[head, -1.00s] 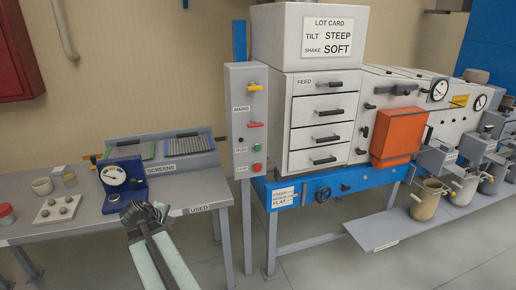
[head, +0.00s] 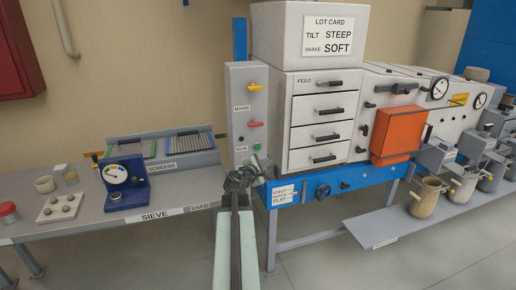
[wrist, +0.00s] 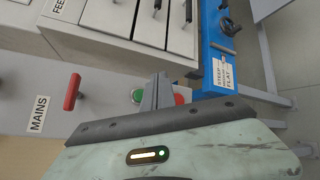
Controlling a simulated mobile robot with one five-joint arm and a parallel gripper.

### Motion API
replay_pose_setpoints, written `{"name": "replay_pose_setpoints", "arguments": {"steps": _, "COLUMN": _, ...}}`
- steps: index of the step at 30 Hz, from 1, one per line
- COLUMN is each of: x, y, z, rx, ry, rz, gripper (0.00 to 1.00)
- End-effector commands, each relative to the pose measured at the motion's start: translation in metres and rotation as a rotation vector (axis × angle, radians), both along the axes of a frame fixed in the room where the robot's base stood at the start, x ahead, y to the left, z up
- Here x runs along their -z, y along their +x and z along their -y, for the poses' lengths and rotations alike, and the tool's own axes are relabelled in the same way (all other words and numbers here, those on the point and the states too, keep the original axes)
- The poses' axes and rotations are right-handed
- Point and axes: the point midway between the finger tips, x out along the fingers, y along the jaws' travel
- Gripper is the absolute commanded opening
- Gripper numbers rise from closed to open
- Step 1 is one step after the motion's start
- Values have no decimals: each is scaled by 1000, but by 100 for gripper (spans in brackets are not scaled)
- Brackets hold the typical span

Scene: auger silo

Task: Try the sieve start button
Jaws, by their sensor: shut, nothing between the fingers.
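The grey control box (head: 237,105) stands upright beside the drawer cabinet. Its green button (head: 257,146) shows just above my gripper in the head view, and it also shows in the wrist view (wrist: 136,95). A red button (wrist: 179,99) sits beside the green one in the wrist view; in the head view my gripper hides it. My gripper (head: 258,166) is shut and empty, in front of the lower part of the box. In the wrist view its fingers (wrist: 159,85) overlap the area between the two buttons. I cannot tell whether they touch the box.
A yellow lever (head: 254,87) and a red lever (head: 255,124) stick out of the box above the buttons. The drawer cabinet (head: 285,120) and blue frame (head: 350,183) stand close on the right. A bench labelled SIEVE (head: 100,226) with a gauge (head: 118,174) is on the left.

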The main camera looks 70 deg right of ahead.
Motion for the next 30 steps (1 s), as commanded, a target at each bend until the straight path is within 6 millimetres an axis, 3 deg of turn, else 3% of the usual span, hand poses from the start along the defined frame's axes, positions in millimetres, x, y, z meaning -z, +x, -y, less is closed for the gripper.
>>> {"name": "replay_pose_setpoints", "arguments": {"steps": 11, "x": 0, "y": 8, "z": 10, "rx": 1, "ry": 1, "rz": 3, "gripper": 0}}
{"name": "replay_pose_setpoints", "arguments": {"steps": 24, "x": 0, "y": 48, "z": 58, "rx": 0, "ry": 1, "rz": 3, "gripper": 0}}
{"name": "replay_pose_setpoints", "arguments": {"steps": 30, "x": 0, "y": 56, "z": 68, "rx": 0, "ry": 1, "rz": 3, "gripper": 0}}
